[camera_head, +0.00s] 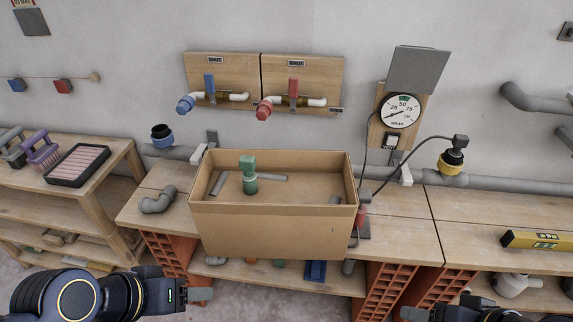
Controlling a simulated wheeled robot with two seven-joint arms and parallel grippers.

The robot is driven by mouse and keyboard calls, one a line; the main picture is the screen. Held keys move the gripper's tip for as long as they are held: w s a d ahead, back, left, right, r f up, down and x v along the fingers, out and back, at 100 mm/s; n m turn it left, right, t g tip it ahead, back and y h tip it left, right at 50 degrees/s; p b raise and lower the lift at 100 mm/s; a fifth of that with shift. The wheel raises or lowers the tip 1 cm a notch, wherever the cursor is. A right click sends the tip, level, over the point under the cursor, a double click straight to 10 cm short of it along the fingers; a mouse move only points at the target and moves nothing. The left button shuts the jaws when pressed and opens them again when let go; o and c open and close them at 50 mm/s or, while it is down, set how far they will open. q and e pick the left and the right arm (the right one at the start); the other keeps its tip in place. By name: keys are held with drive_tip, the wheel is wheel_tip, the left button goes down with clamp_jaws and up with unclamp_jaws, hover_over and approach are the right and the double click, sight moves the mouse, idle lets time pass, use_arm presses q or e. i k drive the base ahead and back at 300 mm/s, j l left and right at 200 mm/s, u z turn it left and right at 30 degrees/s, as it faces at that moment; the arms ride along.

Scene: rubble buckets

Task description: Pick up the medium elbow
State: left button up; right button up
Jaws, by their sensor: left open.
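A grey elbow pipe piece (157,202) lies on the wooden bench (140,218), just left of the cardboard box. It looks like the medium elbow, but its size class cannot be told for sure. My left gripper (203,295) is open and empty, low in front of the bench and below the elbow, well apart from it. My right gripper (414,314) shows only at the bottom edge, right of centre; its jaws are too cut off to read.
The open cardboard box (270,232) holds a green fitting (249,174) and grey pipe pieces. A gauge (400,111) with cables stands behind it. A yellow level (535,240) lies on the right bench. Left is a rack with a tray (79,165). Bench right of the box is mostly clear.

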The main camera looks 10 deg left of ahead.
sight(146, 205)
drive_tip(key=u, duration=1.35)
